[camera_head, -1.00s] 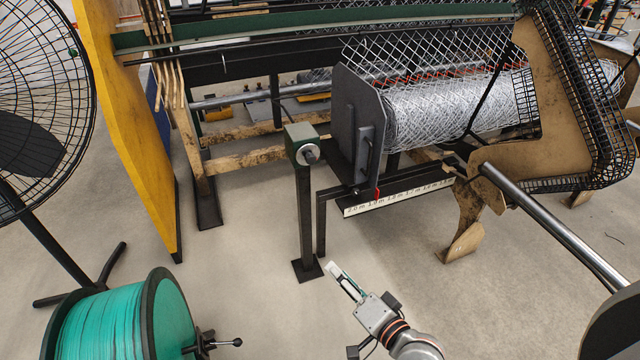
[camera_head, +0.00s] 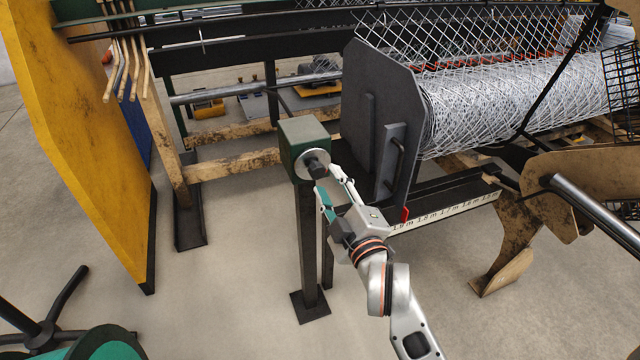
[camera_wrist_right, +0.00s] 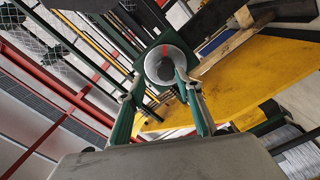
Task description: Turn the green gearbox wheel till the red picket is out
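The green gearbox (camera_head: 303,134) stands on a dark post. Its round grey wheel (camera_head: 308,172) has a dark knob in the middle. In the right wrist view the wheel (camera_wrist_right: 170,52) shows a red mark on its face. My right gripper (camera_head: 327,181) is at the wheel, its fingers spread; in the wrist view a finger lies on either side of the wheel and dark knob. I cannot tell whether they touch it. A red zigzag line (camera_head: 484,68), likely the red picket, runs across the wire mesh above the roll (camera_head: 500,100). My left gripper is not in view.
A dark end plate (camera_head: 375,105) with a handle stands right of the gearbox. A measuring strip (camera_head: 440,211) with a red pointer (camera_head: 404,214) runs below the roll. A yellow panel (camera_head: 75,130) stands at the left. The floor in front of the post is clear.

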